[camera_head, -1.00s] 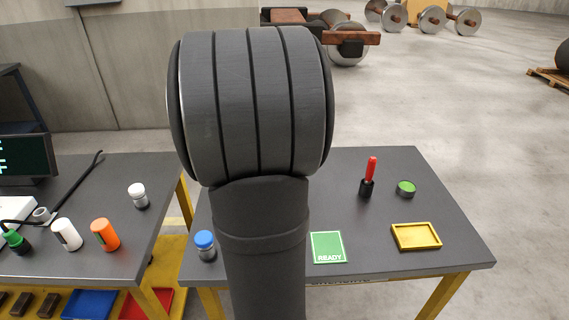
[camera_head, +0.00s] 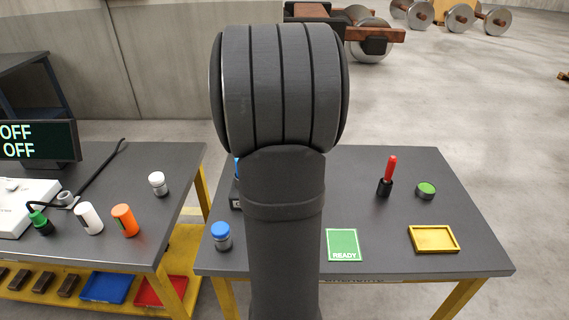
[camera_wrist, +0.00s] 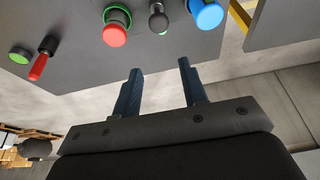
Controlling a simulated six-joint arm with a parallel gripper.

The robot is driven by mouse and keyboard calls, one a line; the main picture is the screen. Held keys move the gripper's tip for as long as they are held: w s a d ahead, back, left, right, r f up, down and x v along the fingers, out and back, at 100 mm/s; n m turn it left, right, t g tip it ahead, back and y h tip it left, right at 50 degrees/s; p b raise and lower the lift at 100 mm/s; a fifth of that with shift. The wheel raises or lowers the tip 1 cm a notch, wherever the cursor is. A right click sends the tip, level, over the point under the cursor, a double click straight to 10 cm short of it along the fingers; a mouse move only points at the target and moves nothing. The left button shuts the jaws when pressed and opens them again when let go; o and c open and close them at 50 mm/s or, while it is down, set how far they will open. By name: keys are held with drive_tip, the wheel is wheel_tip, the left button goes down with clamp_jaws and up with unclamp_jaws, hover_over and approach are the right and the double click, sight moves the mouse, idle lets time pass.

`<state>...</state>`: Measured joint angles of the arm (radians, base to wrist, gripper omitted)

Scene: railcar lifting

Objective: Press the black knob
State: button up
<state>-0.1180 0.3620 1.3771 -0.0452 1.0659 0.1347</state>
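The black knob (camera_wrist: 158,20) shows at the top of the wrist view, between a red knob (camera_wrist: 115,32) and a blue knob (camera_wrist: 206,14). In the head view, my arm hides the black knob and the red knob. A sliver of the blue knob (camera_head: 237,168) shows there at the arm's left edge. My gripper (camera_wrist: 159,66) is open and empty in the wrist view. Its two dark fingers point toward the table edge, apart from the black knob, which lies beyond the gap between them. My gripper is hidden behind my arm in the head view.
A left table (camera_head: 130,190) holds bottles and a screen (camera_head: 38,141).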

drive_tip(key=shift+w+f, duration=0.35)
drive_tip(key=shift+w, duration=0.55)
clamp_jaws()
drive_tip(key=shift+g, duration=0.3)
drive_tip(key=x, duration=1.2)
drive_tip(key=shift+s+f, duration=0.3)
drive_tip(key=shift+f, duration=0.75)
drive_tip(key=shift+f, duration=0.1)
drive_tip(key=shift+f, duration=1.8)
drive_tip(key=shift+r, duration=0.1)
